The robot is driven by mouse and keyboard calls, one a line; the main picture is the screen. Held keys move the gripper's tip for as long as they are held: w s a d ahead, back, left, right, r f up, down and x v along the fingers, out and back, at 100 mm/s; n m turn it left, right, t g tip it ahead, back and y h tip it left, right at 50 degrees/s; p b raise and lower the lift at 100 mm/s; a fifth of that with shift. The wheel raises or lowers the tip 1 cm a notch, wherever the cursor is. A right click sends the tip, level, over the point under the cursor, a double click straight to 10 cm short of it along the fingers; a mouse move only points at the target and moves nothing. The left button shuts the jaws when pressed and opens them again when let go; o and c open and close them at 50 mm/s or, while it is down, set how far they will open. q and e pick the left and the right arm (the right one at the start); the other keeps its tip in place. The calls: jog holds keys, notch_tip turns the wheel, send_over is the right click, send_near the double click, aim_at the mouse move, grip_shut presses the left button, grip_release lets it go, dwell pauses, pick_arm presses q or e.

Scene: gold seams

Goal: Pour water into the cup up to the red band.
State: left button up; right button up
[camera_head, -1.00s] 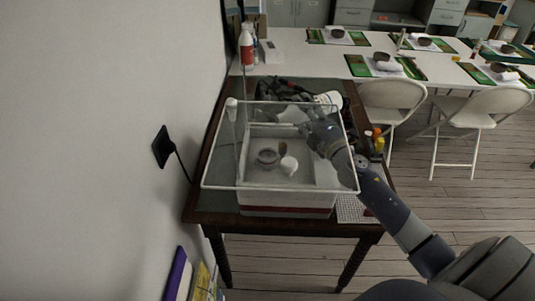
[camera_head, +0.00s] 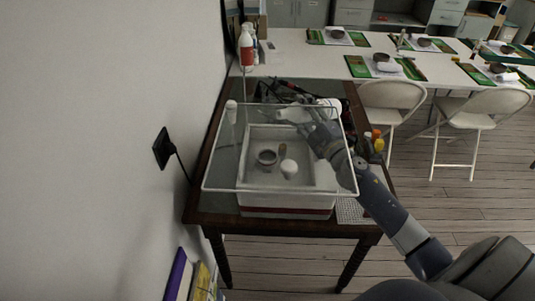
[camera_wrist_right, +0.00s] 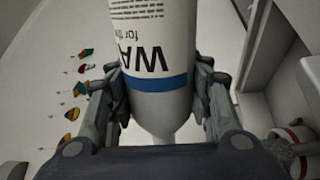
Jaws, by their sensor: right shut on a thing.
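My right gripper (camera_head: 306,123) is shut on a white bottle (camera_head: 291,114), over the far part of the clear-walled box. In the right wrist view the bottle (camera_wrist_right: 160,65) fills the space between the fingers; it has printed letters "WA" and a blue band, and its narrowing end points down the picture. A small white cup-like vessel (camera_head: 289,168) stands inside the box, nearer than the gripper; no red band can be made out on it. A white object with red rings (camera_wrist_right: 295,138) shows at the lower right of the wrist view; I cannot tell what it is. My left gripper is out of view.
The box (camera_head: 287,198) with a thin white upper frame (camera_head: 270,190) stands on a dark wooden table (camera_head: 215,218) beside the wall. A grey round bowl (camera_head: 266,157) sits in it. Dark clutter lies behind; small coloured bottles (camera_head: 378,144) stand at the right.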

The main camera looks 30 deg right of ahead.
jog(key=shift+f+m+b, duration=0.45)
jog(key=shift+f+m, duration=0.3)
jog(key=shift+m, duration=0.05)
jog(key=shift+a+r+m+p, duration=0.15)
jog(key=shift+r+m+p, duration=0.25)
jog(key=shift+r+p, duration=0.3)
jog(key=shift+a+r+m+h+p, duration=0.15)
jog(key=shift+r+m+h+p, duration=0.25)
jog(key=shift+p, duration=0.3)
jog(key=shift+f, duration=0.2)
jog(key=shift+r+m, duration=0.1)
jog(key=shift+m, duration=0.2)
